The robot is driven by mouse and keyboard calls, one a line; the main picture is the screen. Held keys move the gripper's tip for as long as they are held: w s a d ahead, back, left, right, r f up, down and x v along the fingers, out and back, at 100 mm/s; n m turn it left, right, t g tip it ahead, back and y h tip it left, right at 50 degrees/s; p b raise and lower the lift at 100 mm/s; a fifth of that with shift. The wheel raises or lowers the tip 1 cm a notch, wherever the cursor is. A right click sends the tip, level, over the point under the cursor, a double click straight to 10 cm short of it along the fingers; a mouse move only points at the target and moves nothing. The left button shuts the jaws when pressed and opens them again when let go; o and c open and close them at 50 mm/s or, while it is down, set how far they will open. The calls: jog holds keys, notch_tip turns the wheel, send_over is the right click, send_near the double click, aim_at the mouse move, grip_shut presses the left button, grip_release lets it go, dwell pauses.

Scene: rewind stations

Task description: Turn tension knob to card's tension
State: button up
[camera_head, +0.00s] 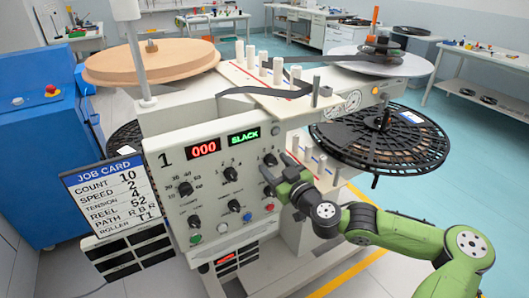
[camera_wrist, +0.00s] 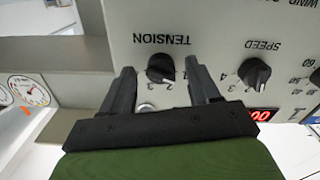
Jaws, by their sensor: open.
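The job card (camera_head: 118,200) at the left of the machine reads count 10, speed 2, tension 4. The black tension knob (camera_head: 270,159) is at the upper right of the control panel; it shows upside down in the wrist view (camera_wrist: 160,68). Digits are printed around it, some hidden; I cannot tell which one its pointer marks. My gripper (camera_head: 279,174) is open in front of the panel at this knob. In the wrist view its fingers (camera_wrist: 157,72) stand on either side of the knob, with gaps between them and it.
The speed knob (camera_wrist: 254,72) is close beside one finger. The panel (camera_head: 212,220) also has a wind knob (camera_head: 185,188), a red 000 display (camera_head: 204,147), a green SLACK display (camera_head: 244,135) and coloured buttons. A black reel (camera_head: 380,138) stands behind my arm.

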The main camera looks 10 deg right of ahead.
jog(key=shift+w, duration=0.15)
jog(key=shift+r, duration=0.1)
jog(key=shift+c, duration=0.2)
jog(key=c, duration=1)
